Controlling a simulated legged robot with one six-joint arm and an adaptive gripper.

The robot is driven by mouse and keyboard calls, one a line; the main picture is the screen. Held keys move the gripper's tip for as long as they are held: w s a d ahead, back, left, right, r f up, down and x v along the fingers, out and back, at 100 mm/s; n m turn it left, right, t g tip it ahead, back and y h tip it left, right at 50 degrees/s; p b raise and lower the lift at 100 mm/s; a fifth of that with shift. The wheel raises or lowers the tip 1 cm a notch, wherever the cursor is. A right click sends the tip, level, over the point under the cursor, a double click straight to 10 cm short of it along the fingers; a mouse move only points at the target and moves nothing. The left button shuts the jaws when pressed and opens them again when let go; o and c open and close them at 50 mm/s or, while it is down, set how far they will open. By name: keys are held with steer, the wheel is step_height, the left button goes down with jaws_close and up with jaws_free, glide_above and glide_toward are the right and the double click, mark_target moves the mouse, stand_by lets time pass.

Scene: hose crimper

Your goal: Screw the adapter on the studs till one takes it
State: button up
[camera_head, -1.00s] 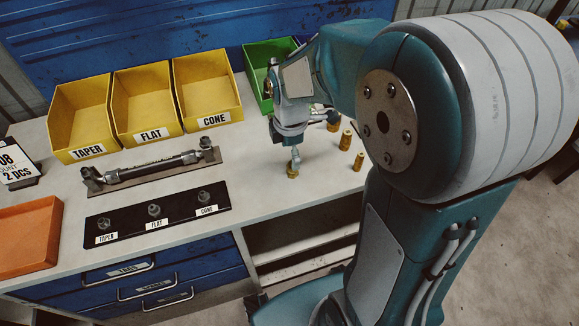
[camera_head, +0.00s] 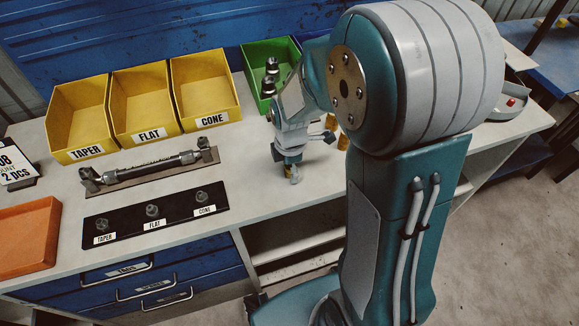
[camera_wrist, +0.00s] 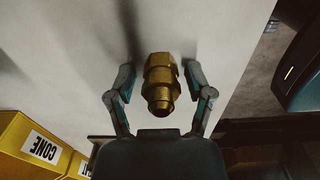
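A brass adapter (camera_wrist: 161,82) stands between the two fingers of my gripper (camera_wrist: 161,88) in the wrist view, with a small gap seen on each side. The fingers are open around it. In the head view my gripper (camera_head: 291,176) is low over the bench, right of the stud plate, and hides most of the adapter. Three studs stand on the black plate (camera_head: 128,232): the TAPER stud (camera_head: 102,224), the FLAT stud (camera_head: 152,210) and the CONE stud (camera_head: 201,197). All three are bare.
Yellow bins TAPER (camera_head: 78,122), FLAT (camera_head: 144,105) and CONE (camera_head: 205,92) stand at the back, beside a green bin (camera_head: 262,60). A hose assembly (camera_head: 150,167) lies behind the plate. An orange tray (camera_head: 28,240) is at left. Another brass piece (camera_head: 343,142) stands right of my gripper.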

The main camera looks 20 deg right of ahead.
jaws_close()
steer(key=shift+r, duration=3.5)
